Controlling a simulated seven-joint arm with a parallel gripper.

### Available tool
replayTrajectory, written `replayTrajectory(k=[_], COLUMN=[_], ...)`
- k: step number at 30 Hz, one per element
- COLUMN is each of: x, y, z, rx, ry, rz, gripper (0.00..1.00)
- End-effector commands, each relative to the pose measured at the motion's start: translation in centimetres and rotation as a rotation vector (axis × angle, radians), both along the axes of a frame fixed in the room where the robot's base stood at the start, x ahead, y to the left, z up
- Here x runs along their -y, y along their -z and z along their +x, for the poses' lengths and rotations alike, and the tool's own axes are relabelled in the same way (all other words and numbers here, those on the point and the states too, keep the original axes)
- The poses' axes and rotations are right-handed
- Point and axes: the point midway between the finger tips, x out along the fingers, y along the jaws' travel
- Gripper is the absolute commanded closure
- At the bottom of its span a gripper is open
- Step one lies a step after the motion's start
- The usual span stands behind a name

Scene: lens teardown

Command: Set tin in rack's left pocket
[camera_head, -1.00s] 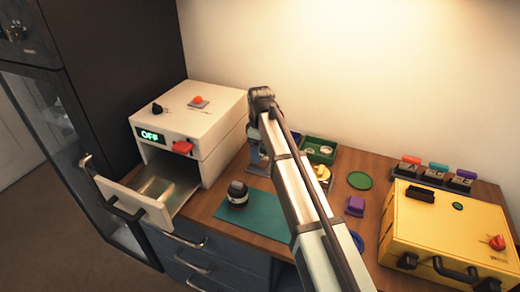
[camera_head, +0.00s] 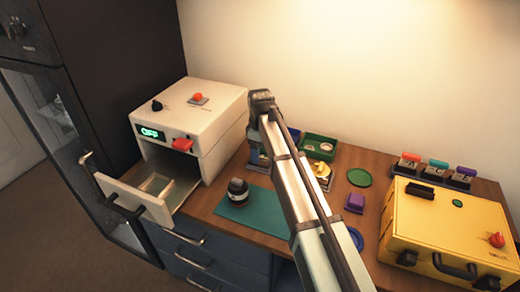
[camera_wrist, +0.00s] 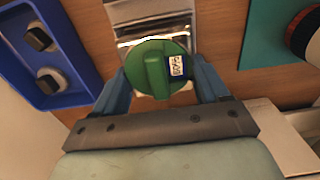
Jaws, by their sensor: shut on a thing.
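The tin shows in the wrist view as a round green lid (camera_wrist: 153,68) with a raised grip bar and a small printed label. My gripper (camera_wrist: 158,78) has its two blue fingers shut on either side of it. Shiny metal shows just beyond the lid. A pale grey and metallic piece (camera_wrist: 150,12) lies past the tin at the top edge; I cannot tell whether it is the rack, and no left pocket can be made out. In the head view my arm hides most of the gripper and the tin.
A blue tray (camera_wrist: 75,92) with two dark knobbed pieces is at left in the wrist view. A teal mat (camera_head: 270,215) bears a dark lens (camera_head: 238,192). A white box (camera_head: 205,100) has its drawer (camera_head: 130,198) open. A yellow case (camera_head: 440,225) stands right.

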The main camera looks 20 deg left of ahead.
Motion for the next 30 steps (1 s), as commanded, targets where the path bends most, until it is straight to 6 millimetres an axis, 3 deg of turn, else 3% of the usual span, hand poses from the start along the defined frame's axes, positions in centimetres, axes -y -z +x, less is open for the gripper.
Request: replayTrajectory(k=[9,10,17,30], x=[0.0,0.0,0.0,-0.01], y=[0.67,0.63,0.62,0.4], z=[0.0,0.0,0.0,0.01], rx=[0.0,0.001,0.0,0.0], ry=[0.0,0.0,0.0,0.0], rz=[0.0,0.0,0.0,0.0], gripper=[0.56,0.23,0.01,0.0])
